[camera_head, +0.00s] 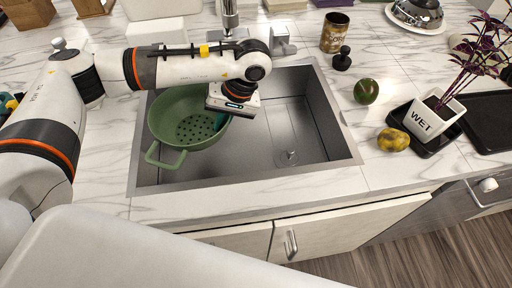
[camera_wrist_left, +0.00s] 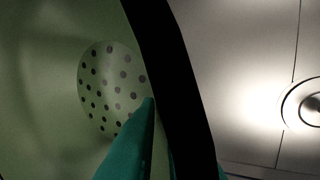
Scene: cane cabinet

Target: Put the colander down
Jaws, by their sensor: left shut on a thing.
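The green colander (camera_head: 186,106) is at the left part of the steel sink (camera_head: 290,128) in the head view. Its handle points to the front left. I cannot tell whether it touches the sink floor. My left gripper (camera_head: 222,118) is over the colander's right wall and shut on its rim. In the left wrist view, the colander's holed bottom (camera_wrist_left: 108,88) fills the left side, and a teal fingertip (camera_wrist_left: 140,145) lies inside against the dark rim. The other finger is mostly hidden behind the wall. My right gripper is not in view.
The sink's right half is empty, with a drain (camera_head: 289,156). A faucet (camera_head: 229,14) stands behind it. An avocado (camera_head: 366,91), a yellow fruit (camera_head: 393,140), a dark stopper (camera_head: 342,60) and a potted plant (camera_head: 432,112) are on the counter to the right.

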